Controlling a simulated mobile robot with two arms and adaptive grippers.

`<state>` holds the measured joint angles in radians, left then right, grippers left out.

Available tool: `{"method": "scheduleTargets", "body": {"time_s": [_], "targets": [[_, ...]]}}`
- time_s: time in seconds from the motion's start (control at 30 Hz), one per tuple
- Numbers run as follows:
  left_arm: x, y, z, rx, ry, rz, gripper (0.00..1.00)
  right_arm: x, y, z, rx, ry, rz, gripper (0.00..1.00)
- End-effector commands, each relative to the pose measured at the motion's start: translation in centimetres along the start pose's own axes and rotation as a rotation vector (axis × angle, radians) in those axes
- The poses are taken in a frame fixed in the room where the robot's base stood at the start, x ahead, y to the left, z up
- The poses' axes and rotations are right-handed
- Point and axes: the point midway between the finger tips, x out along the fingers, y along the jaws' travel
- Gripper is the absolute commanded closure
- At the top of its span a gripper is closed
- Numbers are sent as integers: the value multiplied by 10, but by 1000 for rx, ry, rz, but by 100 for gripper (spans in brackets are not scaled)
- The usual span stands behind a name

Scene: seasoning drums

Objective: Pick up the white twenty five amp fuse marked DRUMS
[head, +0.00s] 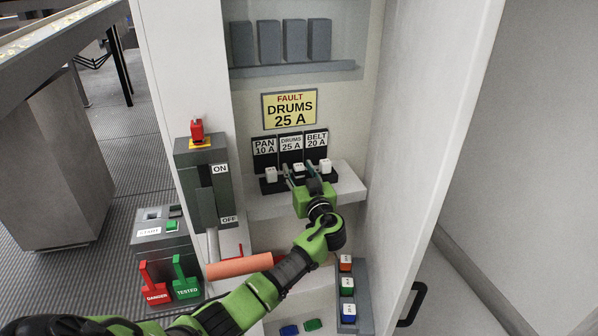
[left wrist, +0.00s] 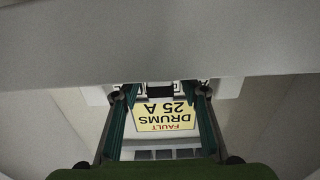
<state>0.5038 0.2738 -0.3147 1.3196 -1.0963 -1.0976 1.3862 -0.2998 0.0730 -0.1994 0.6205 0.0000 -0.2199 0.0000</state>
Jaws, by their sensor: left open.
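The white fuse (head: 298,167) sits upright in the middle holder under the label DRUMS 25 A (head: 291,143). My left gripper (head: 297,177) is open in front of that holder, with its fingers pointing toward it and spread to either side of the fuse. In the left wrist view the open fingers (left wrist: 162,92) frame a dark block with a pale top; I cannot tell whether they touch the fuse. The gripper hides the lower part of the holder in the head view. My right gripper is not in view.
A yellow fault sign (head: 289,109) hangs above. A rack with orange, green and blue fuses (head: 347,290) is lower right. A switch with an orange handle (head: 238,267) is left; the cabinet door (head: 445,130) is right.

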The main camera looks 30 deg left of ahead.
Motion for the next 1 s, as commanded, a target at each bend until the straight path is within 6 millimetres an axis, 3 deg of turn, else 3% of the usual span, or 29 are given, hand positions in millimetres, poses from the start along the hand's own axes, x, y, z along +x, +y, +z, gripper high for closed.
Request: {"method": "scheduleTargets", "body": {"time_s": [0.07,0.2,0.67,0.9,1.0], "targets": [[0,0,0,0,0,0,65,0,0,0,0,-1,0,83],[0,0,0,1,0,0,100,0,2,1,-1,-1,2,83],[0,0,-3,-2,0,0,100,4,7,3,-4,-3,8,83],[-1,0,-27,-7,2,1,100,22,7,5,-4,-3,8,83],[-13,0,-43,-6,2,3,100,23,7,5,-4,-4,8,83]]}}
